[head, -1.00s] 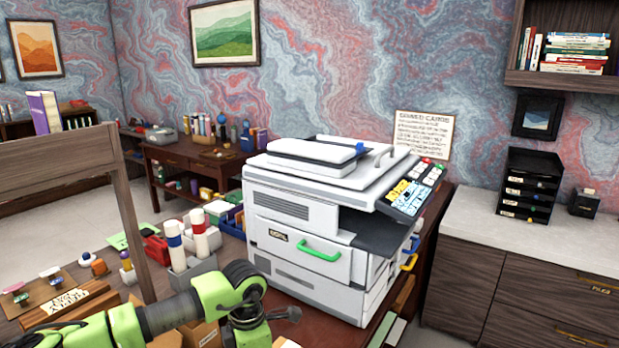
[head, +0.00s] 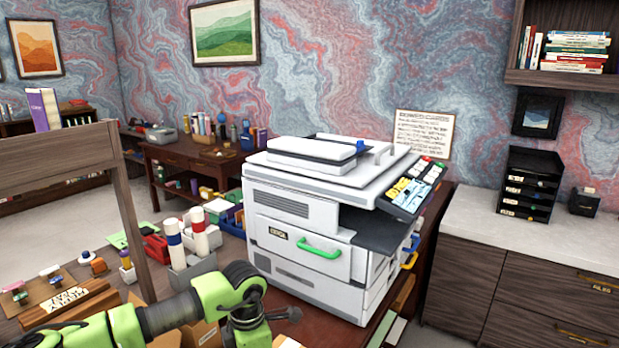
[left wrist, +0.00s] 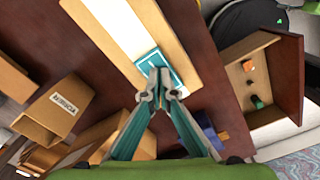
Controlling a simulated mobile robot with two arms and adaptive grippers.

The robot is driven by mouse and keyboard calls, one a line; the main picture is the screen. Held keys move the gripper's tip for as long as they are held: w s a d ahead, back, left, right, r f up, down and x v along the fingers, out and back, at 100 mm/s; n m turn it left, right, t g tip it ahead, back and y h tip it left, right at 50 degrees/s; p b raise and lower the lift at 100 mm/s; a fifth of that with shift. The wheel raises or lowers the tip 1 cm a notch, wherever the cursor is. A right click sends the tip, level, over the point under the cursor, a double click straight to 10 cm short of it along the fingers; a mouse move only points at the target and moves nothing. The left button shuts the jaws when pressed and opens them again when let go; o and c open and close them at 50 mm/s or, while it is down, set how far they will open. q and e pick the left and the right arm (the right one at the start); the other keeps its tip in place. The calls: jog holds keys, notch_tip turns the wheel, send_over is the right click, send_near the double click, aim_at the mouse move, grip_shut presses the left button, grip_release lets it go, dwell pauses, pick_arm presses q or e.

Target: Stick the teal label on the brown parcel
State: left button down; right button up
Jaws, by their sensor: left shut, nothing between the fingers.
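In the left wrist view, a teal label (left wrist: 150,62) with a pale outline lies on the white middle strip of a long tan-edged piece (left wrist: 88,10). My left gripper (left wrist: 160,88) is shut and empty, its fingertips over the near edge of the label. I cannot tell if they touch it. A brown cardboard box (left wrist: 78,92) with a printed tag stands at the left of that view. Brown cardboard also shows low in the head view (head: 207,334), partly behind my left arm. My right gripper is in neither view.
A white copier (head: 300,235) stands right of my left arm on the desk. Cups with red and blue rolls (head: 190,262) and a wooden rack (head: 60,160) are to the left. In the wrist view, an open wooden tray (left wrist: 262,85) with small items is at the right.

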pick_arm(q)
jog(key=shift+r, duration=0.1)
jog(key=shift+r+p, duration=1.5)
jog(key=shift+r, duration=1.95)
jog(key=shift+f, duration=0.1)
